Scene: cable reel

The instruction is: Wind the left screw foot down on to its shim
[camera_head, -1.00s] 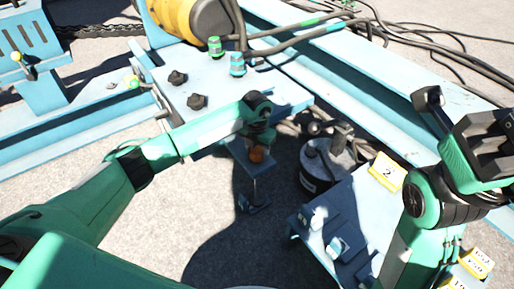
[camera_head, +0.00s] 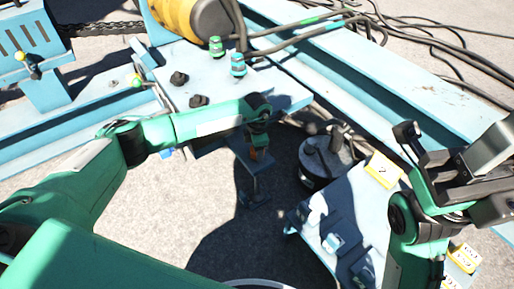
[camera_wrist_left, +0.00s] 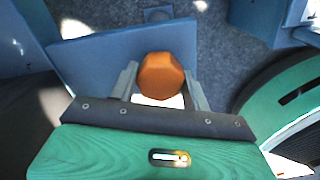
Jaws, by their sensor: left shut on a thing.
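An orange screw head (camera_head: 253,153) of the left screw foot sits at a blue bracket, under my left wrist. In the left wrist view the head (camera_wrist_left: 160,75) is a faceted orange knob between the two grey fingers. My left gripper (camera_wrist_left: 161,88) is shut on it. Below, a thin stem (camera_head: 254,183) runs down to a dark plate (camera_head: 254,200) on the ground, in shadow. I cannot tell foot pad from shim there, nor whether a gap is left. My right gripper (camera_head: 481,172) is away at the right; its fingers are not clear.
A blue side table (camera_head: 310,238) with small blocks and yellow numbered tags (camera_head: 383,170) stands at front right. A dark round canister (camera_head: 326,160) stands between it and the frame. Blue beams (camera_head: 380,80), hoses and a yellow motor (camera_head: 190,17) lie behind. Bare ground is at front left.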

